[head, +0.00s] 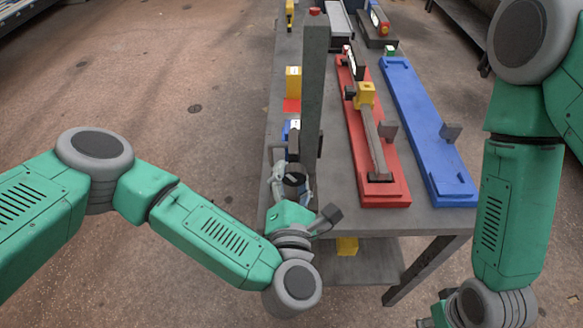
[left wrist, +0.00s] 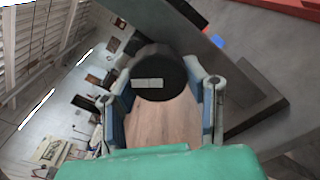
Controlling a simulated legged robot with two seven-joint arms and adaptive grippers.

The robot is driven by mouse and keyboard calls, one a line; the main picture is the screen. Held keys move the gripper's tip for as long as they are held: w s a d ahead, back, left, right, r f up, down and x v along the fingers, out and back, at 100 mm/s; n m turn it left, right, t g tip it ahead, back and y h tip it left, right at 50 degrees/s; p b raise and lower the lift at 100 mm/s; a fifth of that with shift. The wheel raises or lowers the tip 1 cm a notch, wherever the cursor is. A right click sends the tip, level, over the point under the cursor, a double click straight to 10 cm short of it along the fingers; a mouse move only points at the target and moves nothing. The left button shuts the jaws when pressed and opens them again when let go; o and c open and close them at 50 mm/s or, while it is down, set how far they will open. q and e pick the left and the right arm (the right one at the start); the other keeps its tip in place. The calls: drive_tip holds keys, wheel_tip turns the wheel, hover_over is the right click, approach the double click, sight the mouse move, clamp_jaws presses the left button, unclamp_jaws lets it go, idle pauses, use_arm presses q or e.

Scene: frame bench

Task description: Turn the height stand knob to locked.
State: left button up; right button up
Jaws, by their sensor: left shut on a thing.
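The height stand is a tall grey post (head: 315,85) with a red top, upright near the left edge of the bench. Its dark round knob (head: 294,179) is low on the near side and mostly covered by my left gripper (head: 292,186). In the left wrist view the black knob (left wrist: 160,68) has a pale bar mark on its face. The left fingers (left wrist: 160,92) are on both sides of it, shut on it. The mark looks roughly level in that view; I cannot tell which setting it means.
A red fixture (head: 397,190) with a yellow clamp (head: 365,95) and a blue fixture (head: 410,95) lie right of the post on the grey bench (head: 345,212). A yellow block (head: 293,82) stands left of the post. The floor left of the bench is clear.

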use_arm(q)
drive_tip(key=m+p, duration=0.1)
drive_tip(key=m, duration=0.1)
drive_tip(key=m+p, duration=0.2)
drive_tip(key=shift+s+r+m, duration=0.1)
drive_tip(key=shift+r+m, duration=0.1)
drive_tip(key=shift+m, duration=0.1)
drive_tip(key=shift+f+m+p, duration=0.1)
drive_tip(key=shift+m+p, duration=0.4)
drive_tip(key=shift+m, duration=0.7)
drive_tip(key=shift+f+m, duration=0.1)
drive_tip(key=shift+m, duration=0.2)
drive_tip(key=shift+s+f, duration=0.1)
